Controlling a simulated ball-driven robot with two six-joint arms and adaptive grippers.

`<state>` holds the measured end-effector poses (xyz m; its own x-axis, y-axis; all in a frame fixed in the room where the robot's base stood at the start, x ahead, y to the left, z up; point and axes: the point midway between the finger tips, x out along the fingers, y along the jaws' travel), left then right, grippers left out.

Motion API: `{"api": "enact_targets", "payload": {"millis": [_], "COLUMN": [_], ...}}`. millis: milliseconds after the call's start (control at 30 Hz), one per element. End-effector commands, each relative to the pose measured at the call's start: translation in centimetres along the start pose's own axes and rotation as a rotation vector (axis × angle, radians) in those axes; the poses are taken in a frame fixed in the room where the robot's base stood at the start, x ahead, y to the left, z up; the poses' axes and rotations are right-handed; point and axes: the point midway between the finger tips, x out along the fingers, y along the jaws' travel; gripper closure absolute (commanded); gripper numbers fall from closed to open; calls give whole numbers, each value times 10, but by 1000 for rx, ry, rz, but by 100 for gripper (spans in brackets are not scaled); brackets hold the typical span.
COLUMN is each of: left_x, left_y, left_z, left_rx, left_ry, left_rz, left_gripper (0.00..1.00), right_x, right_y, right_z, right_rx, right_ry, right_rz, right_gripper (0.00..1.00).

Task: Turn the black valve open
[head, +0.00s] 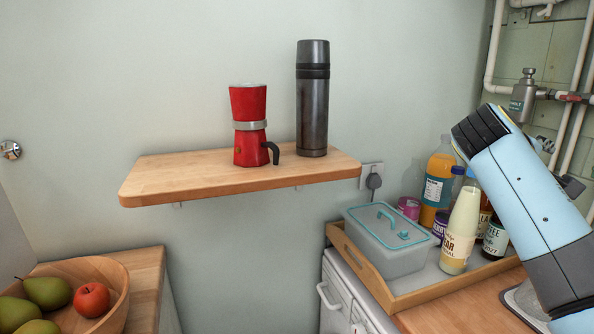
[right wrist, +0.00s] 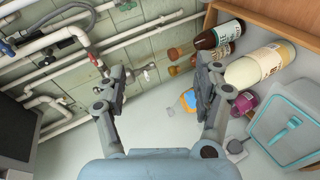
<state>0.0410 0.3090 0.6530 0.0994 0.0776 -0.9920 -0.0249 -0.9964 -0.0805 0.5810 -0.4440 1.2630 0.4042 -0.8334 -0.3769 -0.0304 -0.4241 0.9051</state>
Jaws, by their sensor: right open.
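Pipework (head: 575,97) runs along the wall at the far right of the head view. It also crosses the upper left of the right wrist view (right wrist: 65,75). A dark fitting (right wrist: 8,48) sits at the left edge of the right wrist view; I cannot tell whether it is the black valve. My right arm hides part of the pipes in the head view. My right gripper (right wrist: 162,78) is open and empty, its fingers apart, facing the wall between the pipes and the bottles. My left gripper is not in view.
A wooden tray (head: 408,301) holds a lidded box (head: 388,250), a milk bottle (head: 461,230) and other bottles, close to my right arm. A shelf (head: 200,178) carries a red moka pot (head: 248,125) and a flask (head: 312,105). A fruit bowl (head: 118,300) stands lower left.

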Motion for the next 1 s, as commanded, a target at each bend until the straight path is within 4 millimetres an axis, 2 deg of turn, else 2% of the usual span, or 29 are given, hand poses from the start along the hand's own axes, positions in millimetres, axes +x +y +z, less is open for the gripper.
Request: {"api": "enact_targets", "payload": {"millis": [33, 100, 200, 300, 400, 500, 700, 900, 1000], "left_x": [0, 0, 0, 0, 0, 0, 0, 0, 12], "left_y": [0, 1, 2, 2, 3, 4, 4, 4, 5], "left_z": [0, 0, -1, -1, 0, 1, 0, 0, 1], "left_rx": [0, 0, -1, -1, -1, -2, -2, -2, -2], "left_ry": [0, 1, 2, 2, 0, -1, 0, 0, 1], "left_rz": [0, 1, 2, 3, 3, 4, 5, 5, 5], "left_gripper": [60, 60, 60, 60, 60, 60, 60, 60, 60], "right_x": [-2, -12, -38, -69, -98, -124, -172, -218, -197], "right_y": [-32, -76, -133, -171, -194, -209, -225, -231, -263], "right_z": [24, 59, 113, 158, 191, 217, 260, 295, 294], "right_rx": [19, 63, 127, 177, 209, 234, 267, 290, 288], "right_ry": [7, 21, 29, 25, 13, 0, -34, -73, -82], "right_rz": [-66, -178, -353, -502, -619, -713, -868, -1004, -1000], "right_gripper": [31, 31, 31, 31, 31, 31, 31, 31, 31]}}
